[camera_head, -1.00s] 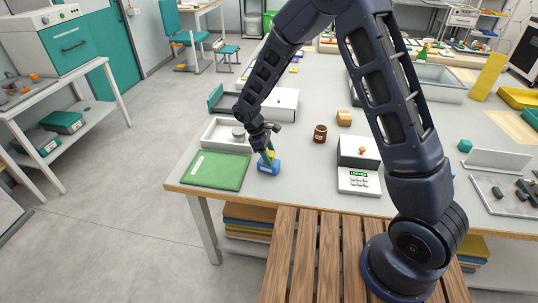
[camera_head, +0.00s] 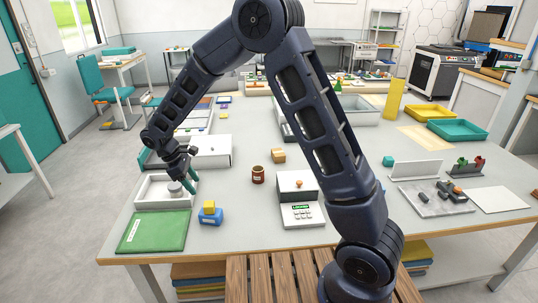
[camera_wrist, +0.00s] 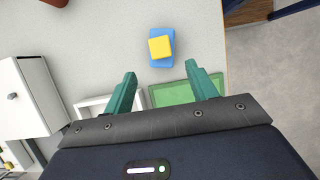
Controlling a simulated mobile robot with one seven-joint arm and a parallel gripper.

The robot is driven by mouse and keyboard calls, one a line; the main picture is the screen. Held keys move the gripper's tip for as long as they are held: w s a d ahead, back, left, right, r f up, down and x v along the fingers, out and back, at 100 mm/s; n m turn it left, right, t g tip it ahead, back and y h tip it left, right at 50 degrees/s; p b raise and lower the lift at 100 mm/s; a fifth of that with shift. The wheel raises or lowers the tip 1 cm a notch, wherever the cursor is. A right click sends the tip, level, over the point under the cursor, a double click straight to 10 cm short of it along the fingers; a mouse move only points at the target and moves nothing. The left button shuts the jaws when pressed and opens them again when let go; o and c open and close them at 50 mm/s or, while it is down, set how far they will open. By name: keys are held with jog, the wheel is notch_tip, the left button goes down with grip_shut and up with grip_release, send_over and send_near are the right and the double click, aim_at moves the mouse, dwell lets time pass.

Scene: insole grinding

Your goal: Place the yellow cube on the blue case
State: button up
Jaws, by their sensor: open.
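The yellow cube (camera_head: 209,206) rests on top of the blue case (camera_head: 211,217), near the front left of the table. In the wrist view the yellow cube (camera_wrist: 160,46) lies on the blue case (camera_wrist: 156,61), turned a little against it, with blue showing around it. My gripper (camera_head: 191,181) is above the white tray, behind and left of the case, apart from the cube. In the wrist view its green fingers (camera_wrist: 160,82) are spread with nothing between them.
A green mat (camera_head: 155,232) lies left of the case. A white tray (camera_head: 152,194) with a grey round piece is behind it. A brown jar (camera_head: 258,174) and a white box with a keypad (camera_head: 302,215) stand to the right. Bare table lies between case and jar.

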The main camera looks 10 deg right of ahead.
jog(key=w+d+r+m+y, duration=0.2)
jog(key=d+r+m, duration=0.2)
jog(key=d+r, duration=0.7)
jog(key=w+d+r+m+y, duration=0.1)
jog(key=d+r+m, duration=0.4)
jog(key=d, duration=0.9)
jog(key=s+d+r+m+t, duration=0.2)
jog(key=s+d+r+m, duration=0.1)
jog(key=s+d, duration=0.5)
jog(key=s+d+r+m+t+y, duration=0.1)
jog(key=s+d+m, duration=0.5)
jog(key=d, duration=0.8)
notch_tip(320, 180, up, 2)
jog(key=shift+s+d+r+t+y, duration=0.3)
jog(key=shift+s+t, duration=0.5)
jog(key=shift+s, duration=0.25)
